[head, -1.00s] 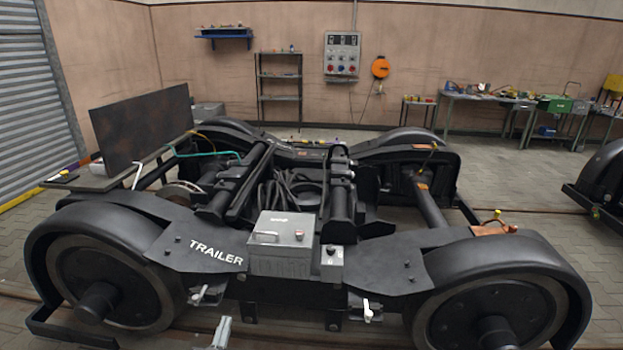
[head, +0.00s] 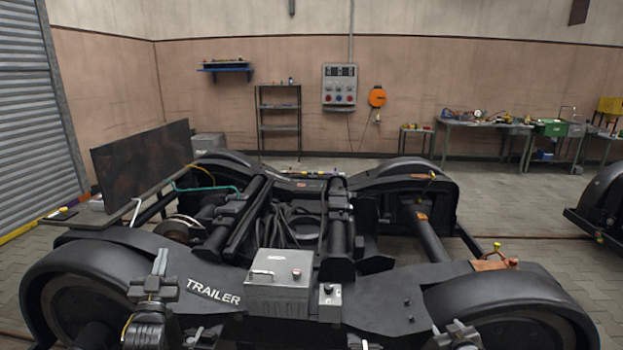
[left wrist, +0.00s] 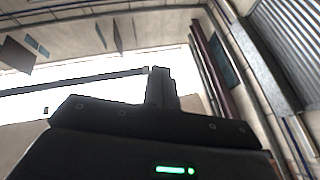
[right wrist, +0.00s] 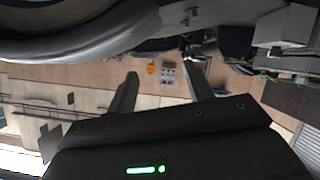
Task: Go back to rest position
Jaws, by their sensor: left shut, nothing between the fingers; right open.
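My left gripper (head: 160,260) points upward in front of the left wheel guard of the bogie in the head view. Its fingers are together and empty, as the left wrist view (left wrist: 160,72) also shows. My right gripper (head: 456,326) shows low in the head view, in front of the right wheel guard. In the right wrist view its fingers (right wrist: 165,78) stand apart with nothing between them. The black bogie marked TRAILER (head: 130,250) fills the lower part of the head view.
A grey box (head: 279,285) and a small switch box (head: 330,294) sit on the near side of the bogie frame. A dark panel (head: 145,165) stands at the left. Behind are a shelf (head: 279,120) and a workbench (head: 487,126). Open floor lies beyond the bogie.

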